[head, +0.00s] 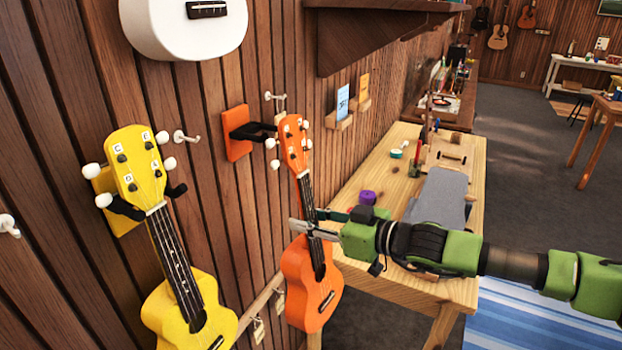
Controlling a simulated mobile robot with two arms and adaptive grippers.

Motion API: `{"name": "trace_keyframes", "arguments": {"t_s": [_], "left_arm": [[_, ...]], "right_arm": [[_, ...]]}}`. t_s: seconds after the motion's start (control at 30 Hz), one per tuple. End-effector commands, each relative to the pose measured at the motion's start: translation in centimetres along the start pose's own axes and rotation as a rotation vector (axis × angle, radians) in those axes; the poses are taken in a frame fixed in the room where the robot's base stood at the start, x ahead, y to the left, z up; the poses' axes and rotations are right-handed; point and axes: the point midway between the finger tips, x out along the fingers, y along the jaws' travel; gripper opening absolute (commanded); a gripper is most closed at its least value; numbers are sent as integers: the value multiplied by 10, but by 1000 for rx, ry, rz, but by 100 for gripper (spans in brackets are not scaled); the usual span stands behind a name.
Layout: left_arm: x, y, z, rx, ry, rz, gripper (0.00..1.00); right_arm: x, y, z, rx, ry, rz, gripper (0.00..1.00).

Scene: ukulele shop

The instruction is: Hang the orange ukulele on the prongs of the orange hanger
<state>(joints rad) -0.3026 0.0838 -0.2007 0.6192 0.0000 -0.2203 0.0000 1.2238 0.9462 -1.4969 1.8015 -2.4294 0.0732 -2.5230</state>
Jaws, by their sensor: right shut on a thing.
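The orange ukulele (312,275) is upright in front of the wood-panelled wall, body down and headstock up. The orange hanger (237,132) is a square block on the wall with dark prongs (256,131) reaching right. The ukulele's headstock (293,142) is just right of the prongs, at about their height. I cannot tell whether the headstock touches a prong. My left gripper is not in view.
A yellow ukulele (179,280) hangs on a yellow hanger (103,181) to the left. A white instrument body (184,32) hangs above. A wooden shelf (372,40) juts from the wall. A wooden workbench (378,184) with tools and a grey cloth stands behind the right arm.

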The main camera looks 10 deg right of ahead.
Motion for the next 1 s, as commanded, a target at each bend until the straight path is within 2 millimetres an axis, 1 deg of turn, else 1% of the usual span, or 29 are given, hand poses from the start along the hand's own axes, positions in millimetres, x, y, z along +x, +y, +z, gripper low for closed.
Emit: {"name": "trace_keyframes", "arguments": {"t_s": [0.03, 0.1, 0.23, 0.37, 0.57, 1.0], "left_arm": [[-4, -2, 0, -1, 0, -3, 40], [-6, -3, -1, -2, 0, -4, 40], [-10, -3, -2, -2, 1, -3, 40], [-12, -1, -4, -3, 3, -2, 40], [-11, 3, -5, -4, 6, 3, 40], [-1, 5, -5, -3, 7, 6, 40]], "right_arm": [[-2, 5, -18, -11, 31, -14, 0], [-4, 7, -33, -15, 64, -37, 0], [-9, 11, -58, -19, 118, -76, 0], [-14, 12, -75, -18, 154, -104, 0], [-13, 12, -82, -15, 171, -120, 0], [19, 8, -84, -14, 170, -120, 0]]}}
